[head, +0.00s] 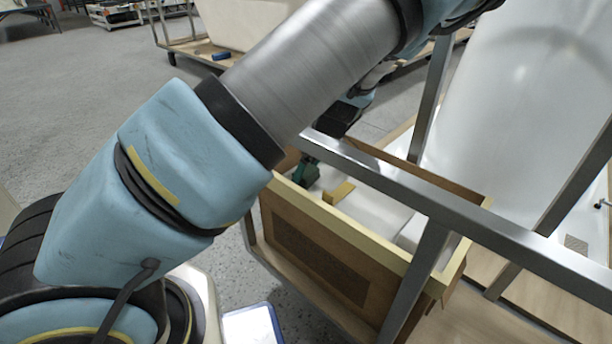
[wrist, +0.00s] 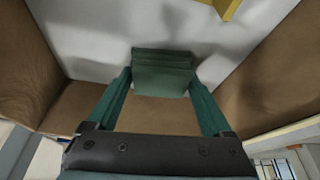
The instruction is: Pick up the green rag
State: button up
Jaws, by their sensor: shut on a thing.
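The green rag (wrist: 163,72) is a dark green folded block between my two green fingers in the wrist view. My gripper (wrist: 161,82) is shut on it, one finger at each side. The rag is over the white floor near a brown wall of the wooden box; whether it touches the floor I cannot tell. In the head view my gripper (head: 307,170) is small and dark green, inside the near left end of the box. There I cannot tell rag from fingers.
The wooden box (head: 330,222) has a cream rim and a white interior. A yellow piece (head: 340,192) lies inside, also at the top of the wrist view (wrist: 228,8). A metal frame bar (head: 400,188) crosses over the box. A large white shell (head: 520,110) stands at right.

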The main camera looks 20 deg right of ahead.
jog(key=shift+r+p, duration=1.9)
jog(key=shift+r, duration=3.15)
